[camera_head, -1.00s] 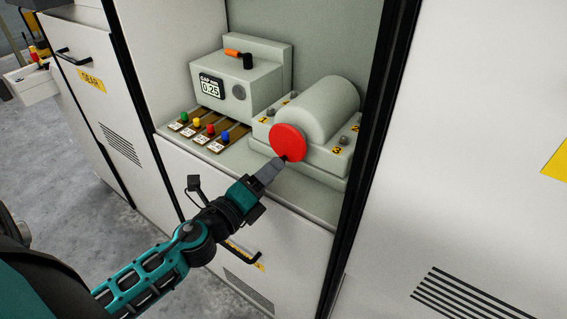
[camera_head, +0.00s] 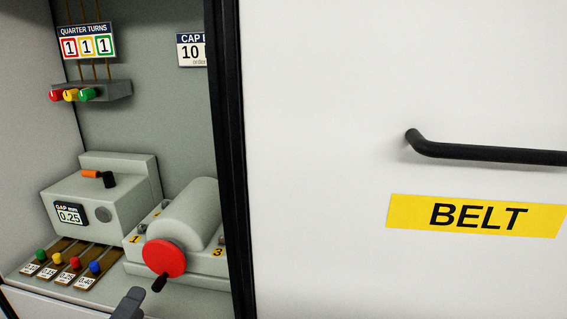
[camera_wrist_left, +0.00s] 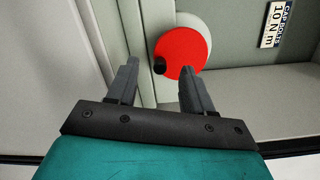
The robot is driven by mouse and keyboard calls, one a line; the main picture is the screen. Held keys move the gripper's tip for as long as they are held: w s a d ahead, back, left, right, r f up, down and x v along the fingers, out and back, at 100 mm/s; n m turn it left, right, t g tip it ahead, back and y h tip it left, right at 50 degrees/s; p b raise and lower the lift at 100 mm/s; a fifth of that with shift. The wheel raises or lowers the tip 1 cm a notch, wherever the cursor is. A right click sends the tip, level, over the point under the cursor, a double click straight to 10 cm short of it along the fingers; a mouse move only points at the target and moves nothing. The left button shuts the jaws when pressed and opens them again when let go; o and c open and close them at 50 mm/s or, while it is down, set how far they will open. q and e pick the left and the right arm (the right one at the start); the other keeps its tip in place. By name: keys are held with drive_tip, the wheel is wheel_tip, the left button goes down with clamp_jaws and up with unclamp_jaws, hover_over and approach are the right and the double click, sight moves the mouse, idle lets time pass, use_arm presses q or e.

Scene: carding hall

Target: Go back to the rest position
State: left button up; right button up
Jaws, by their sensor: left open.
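My left gripper (camera_head: 130,303) shows only as a grey fingertip at the bottom edge of the head view. In the left wrist view my left gripper (camera_wrist_left: 158,75) has its two fingers spread, with nothing held between them. A red disc (camera_head: 164,257) with a dark handle (camera_head: 159,284) sits on the front of a grey drum (camera_head: 190,212). The fingertip is just below and left of that handle, apart from it in the picture. In the wrist view the red disc (camera_wrist_left: 182,52) and its dark handle lie beyond the fingertips. My right gripper is not in view.
A grey gauge box (camera_head: 125,192) reading 0.25 stands left of the drum, above several coloured knobs (camera_head: 75,263). A dark post (camera_head: 230,150) borders the bay. A white BELT door (camera_head: 330,230) with a black handle (camera_head: 480,152) fills the right.

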use_arm(q)
drive_tip(key=s+a+f+n+g+y, duration=0.1)
drive_tip(key=s+f+n+g+y, duration=0.45)
drive_tip(key=n, duration=0.85)
drive_tip(key=s+d+f+n+g+h, duration=0.5)
drive_tip(key=s+d+g+h, duration=0.2)
drive_tip(key=s+d+g, duration=0.3)
drive_tip(key=w+d+f+t+h, duration=0.1)
drive_tip(key=w+d+f+t, duration=0.1)
drive_tip(key=w+f+t, duration=0.4)
drive_tip(key=shift+w+d+f+t, duration=0.15)
drive_tip(key=shift+f+t, duration=1.1)
drive_tip(key=shift+f, duration=0.15)
